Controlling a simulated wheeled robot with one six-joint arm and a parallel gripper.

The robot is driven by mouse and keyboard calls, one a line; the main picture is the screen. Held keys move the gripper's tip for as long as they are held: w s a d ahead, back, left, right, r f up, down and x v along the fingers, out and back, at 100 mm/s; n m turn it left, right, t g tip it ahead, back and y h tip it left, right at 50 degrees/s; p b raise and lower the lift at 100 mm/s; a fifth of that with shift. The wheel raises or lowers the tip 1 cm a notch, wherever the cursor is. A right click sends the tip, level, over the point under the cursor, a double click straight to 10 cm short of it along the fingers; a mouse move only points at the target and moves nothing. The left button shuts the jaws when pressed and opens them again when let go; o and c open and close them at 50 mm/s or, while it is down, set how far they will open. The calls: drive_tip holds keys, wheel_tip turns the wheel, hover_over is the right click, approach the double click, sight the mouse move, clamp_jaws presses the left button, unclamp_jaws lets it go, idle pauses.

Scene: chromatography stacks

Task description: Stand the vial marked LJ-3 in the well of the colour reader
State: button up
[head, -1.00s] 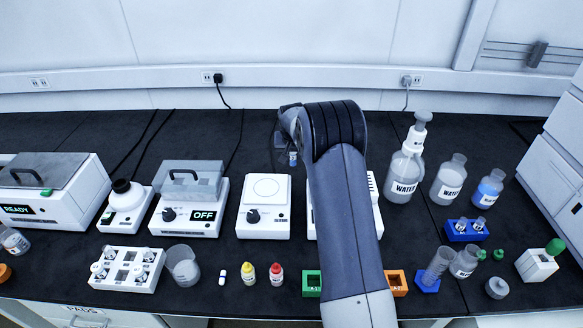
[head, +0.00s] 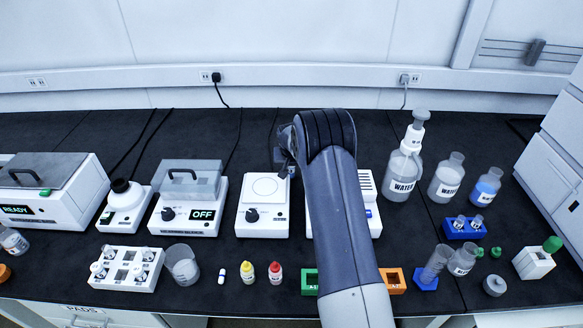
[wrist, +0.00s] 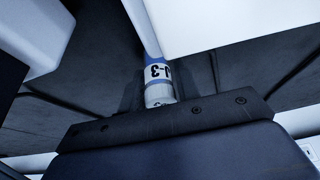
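The vial marked LJ-3 (wrist: 158,76) shows in the wrist view with a white label, of which "J-3" is readable, and a blue band. My gripper (wrist: 160,92) is shut on it, with dark fingers at either side. In the head view my gripper (head: 287,163) is mostly hidden by my arm, between the knobbed white device and a partly covered white device (head: 370,213). This covered device has a slotted top and may be the colour reader; its well and name are hidden behind my arm.
A WATER wash bottle (head: 403,175) stands close on the right. Green (head: 310,283) and orange (head: 397,281) blocks sit in front. White housings crowd the wrist view (wrist: 230,22).

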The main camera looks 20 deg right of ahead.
drive_tip(key=o, duration=0.3)
